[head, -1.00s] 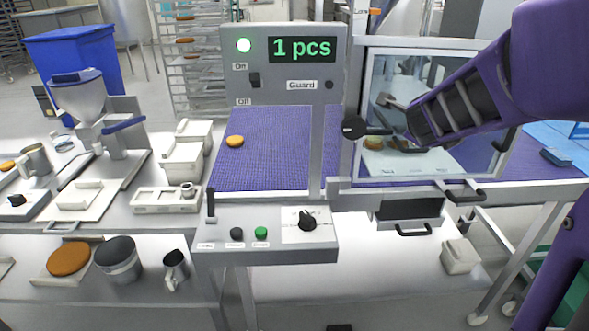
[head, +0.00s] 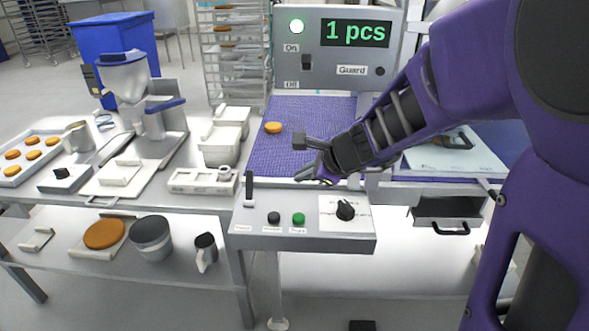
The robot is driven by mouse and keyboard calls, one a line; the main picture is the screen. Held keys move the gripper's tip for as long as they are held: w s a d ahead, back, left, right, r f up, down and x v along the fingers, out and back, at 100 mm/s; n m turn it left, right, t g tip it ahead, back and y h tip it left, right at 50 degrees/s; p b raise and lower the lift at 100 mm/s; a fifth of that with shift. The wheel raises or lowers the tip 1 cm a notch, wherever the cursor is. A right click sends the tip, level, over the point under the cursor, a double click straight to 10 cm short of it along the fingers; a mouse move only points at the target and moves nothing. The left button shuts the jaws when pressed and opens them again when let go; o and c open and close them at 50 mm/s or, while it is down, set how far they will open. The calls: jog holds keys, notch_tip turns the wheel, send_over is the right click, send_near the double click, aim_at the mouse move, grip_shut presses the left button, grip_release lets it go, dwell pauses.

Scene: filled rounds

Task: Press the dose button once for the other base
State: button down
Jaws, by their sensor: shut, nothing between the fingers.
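A control panel (head: 305,238) on the machine's front carries a black button (head: 273,218), a green button (head: 298,219), a black rotary knob (head: 345,211) and an upright lever (head: 249,187). Their small labels are too blurred to read, so I cannot tell which is the dose button. One orange-brown round base (head: 273,127) lies on the purple belt (head: 290,150). My gripper (head: 318,175) is shut and empty, above and behind the panel, apart from the buttons. A white plate (head: 450,156) at the right is partly hidden by my arm.
A hopper machine (head: 125,78), white containers (head: 222,135) and a tray of rounds (head: 30,150) stand at the left. A grey pot (head: 151,238) and a jug (head: 205,252) stand on the lower shelf.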

jog(key=shift+f, duration=0.1)
jog(key=b, duration=0.6)
send_over(303, 219)
notch_tip(303, 219, down, 6)
jog(key=shift+f, duration=0.2)
jog(key=shift+f+b, duration=0.3)
jog(key=shift+f, duration=0.8)
jog(key=shift+f, duration=0.15)
dwell(0.8)
jog(key=shift+f, duration=0.25)
jog(key=shift+f, duration=0.6)
dwell(0.9)
jog(key=shift+r+p, duration=0.8)
jog(key=shift+r, duration=0.2)
